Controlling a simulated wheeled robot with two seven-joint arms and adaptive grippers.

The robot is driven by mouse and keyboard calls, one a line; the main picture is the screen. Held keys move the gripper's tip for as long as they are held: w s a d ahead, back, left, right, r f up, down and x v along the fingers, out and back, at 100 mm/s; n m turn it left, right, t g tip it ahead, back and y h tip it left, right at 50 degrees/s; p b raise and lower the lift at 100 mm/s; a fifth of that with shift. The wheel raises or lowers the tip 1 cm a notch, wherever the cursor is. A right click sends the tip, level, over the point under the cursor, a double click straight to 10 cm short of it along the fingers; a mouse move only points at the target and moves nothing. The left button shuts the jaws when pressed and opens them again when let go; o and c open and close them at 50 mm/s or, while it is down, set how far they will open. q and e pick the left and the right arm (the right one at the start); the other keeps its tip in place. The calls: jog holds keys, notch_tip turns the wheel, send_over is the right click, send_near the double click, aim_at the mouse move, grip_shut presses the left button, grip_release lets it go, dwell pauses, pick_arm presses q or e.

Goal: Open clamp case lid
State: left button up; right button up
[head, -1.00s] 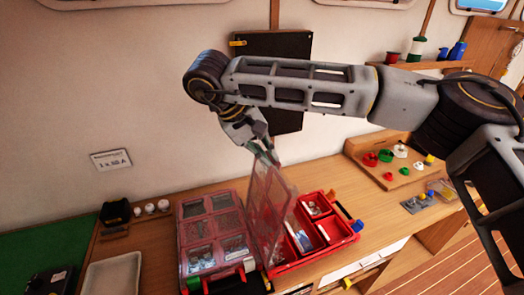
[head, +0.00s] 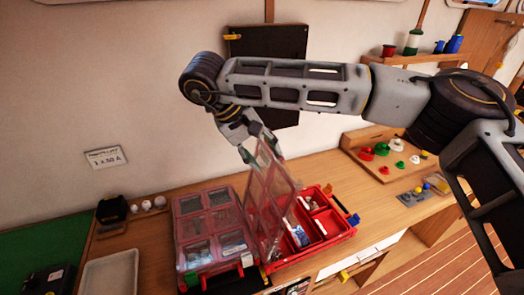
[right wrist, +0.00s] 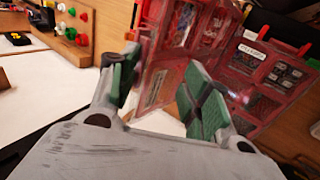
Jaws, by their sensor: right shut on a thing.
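The red clamp case (head: 318,241) stands on the bench with its clear, red-framed lid (head: 270,205) raised steeply, exposing compartments with small parts. My right gripper (head: 260,151) is at the lid's upper edge, shut on it. In the right wrist view the green finger pads (right wrist: 163,92) stand either side of the lid (right wrist: 155,88); the exact contact is partly hidden. My left gripper is not in view.
A second clear-lidded case (head: 209,226) lies closed just left of the lid. A pale tray (head: 108,276) and a green mat (head: 40,240) are farther left. A wooden rack with coloured knobs (head: 381,149) is at the back right.

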jog(key=shift+s+a+f, duration=0.1)
jog(key=shift+s+f, duration=0.1)
jog(key=shift+f, duration=0.2)
jog(key=shift+w+v, duration=0.15)
jog(key=shift+v, duration=3)
jog(key=shift+w+v, duration=0.1)
jog(key=shift+v, duration=3.05)
jog(key=shift+c, duration=0.2)
jog(key=shift+r, duration=0.1)
